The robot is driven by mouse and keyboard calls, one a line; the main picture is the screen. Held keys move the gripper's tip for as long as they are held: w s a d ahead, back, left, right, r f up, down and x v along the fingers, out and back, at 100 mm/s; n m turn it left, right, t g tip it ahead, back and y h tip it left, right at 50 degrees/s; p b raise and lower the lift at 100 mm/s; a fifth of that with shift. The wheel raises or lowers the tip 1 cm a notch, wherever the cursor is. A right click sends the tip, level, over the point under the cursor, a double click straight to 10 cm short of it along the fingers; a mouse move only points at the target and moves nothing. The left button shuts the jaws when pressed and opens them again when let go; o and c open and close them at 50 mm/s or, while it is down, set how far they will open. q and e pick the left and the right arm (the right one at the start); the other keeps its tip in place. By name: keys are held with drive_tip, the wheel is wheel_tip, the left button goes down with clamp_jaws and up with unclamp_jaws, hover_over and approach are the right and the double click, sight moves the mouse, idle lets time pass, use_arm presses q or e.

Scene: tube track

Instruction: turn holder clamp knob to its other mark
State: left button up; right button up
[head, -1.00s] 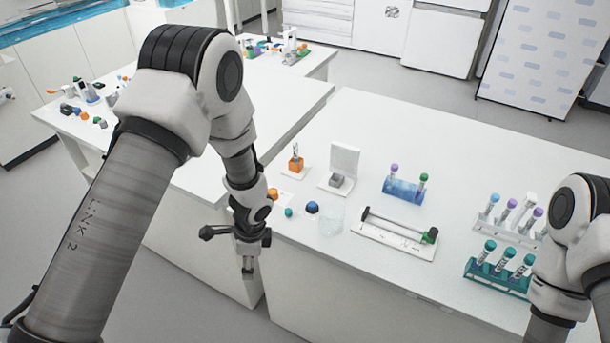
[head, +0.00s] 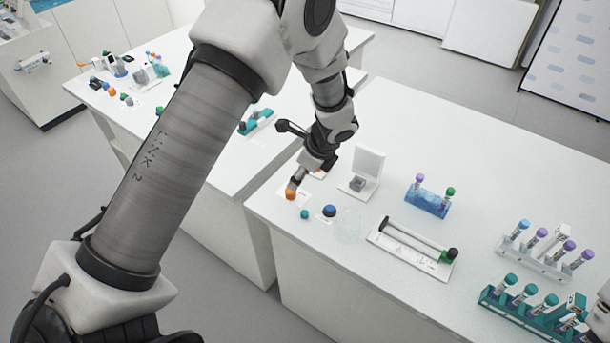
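A small orange knob (head: 290,194) sits on a pale plate near the left front edge of the table. A teal knob (head: 304,214) and a blue dome-shaped knob (head: 329,210) are just right of it. Which one belongs to the holder clamp is not clear from this view. My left gripper (head: 295,183) points down at the orange knob, its fingertips right at or just above it. Contact and finger opening are too small to tell. The gripper and wrist mostly hide the orange block device behind them.
A grey block with an upright white panel (head: 368,163) stands behind. White (head: 530,264) and teal (head: 497,303) tube racks stand farther right.

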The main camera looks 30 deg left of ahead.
sight(290, 190)
use_arm(q)
drive_tip(key=shift+w+a+f, duration=0.1)
drive_tip(key=shift+w+f, duration=0.1)
drive_tip(key=x, duration=0.2)
drive_tip(key=p+x, duration=0.1)
drive_tip(key=x, duration=0.3)
drive_tip(key=shift+s+a+f, duration=0.2)
drive_tip(key=shift+s+a, duration=0.1)
drive_tip(key=shift+s, duration=0.05)
drive_tip(key=shift+w+f, duration=0.1)
drive_tip(key=shift+f, duration=0.25)
drive_tip(key=shift+r, duration=0.15)
drive_tip(key=c, duration=0.3)
clamp_jaws()
